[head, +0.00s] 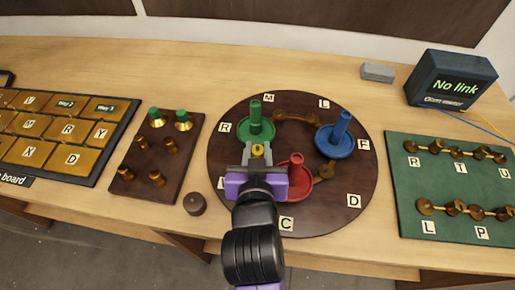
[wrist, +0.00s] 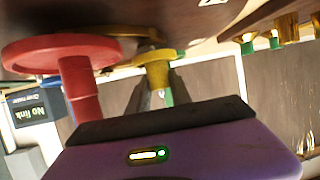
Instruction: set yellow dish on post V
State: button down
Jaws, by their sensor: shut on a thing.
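My gripper (head: 258,163) is shut on the yellow dish (head: 258,150), over the left-centre of the round dark board (head: 330,205). In the wrist view the yellow dish (wrist: 153,57) has its stem between the fingers; I cannot tell whether it touches the board. The green dish (head: 255,128) stands just behind it. The red dish (head: 298,172) is close on its right, and the blue dish (head: 336,135) is farther right. I read no V on the round board; one label (head: 222,183) on its left is partly hidden by my gripper.
A brown block with green-capped brass posts (head: 157,160) and a lettered brass keyboard (head: 60,135) lie left. A small round brown piece (head: 195,204) lies near the front edge. A green terminal board (head: 445,185) and a "No link" meter (head: 450,82) are right.

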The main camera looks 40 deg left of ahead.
jog(key=shift+f+b, duration=0.35)
jog(key=shift+f, duration=0.2)
jog(key=c, duration=1.1)
grip_release()
jog(key=v, duration=0.7)
jog(key=shift+s+d, duration=0.3)
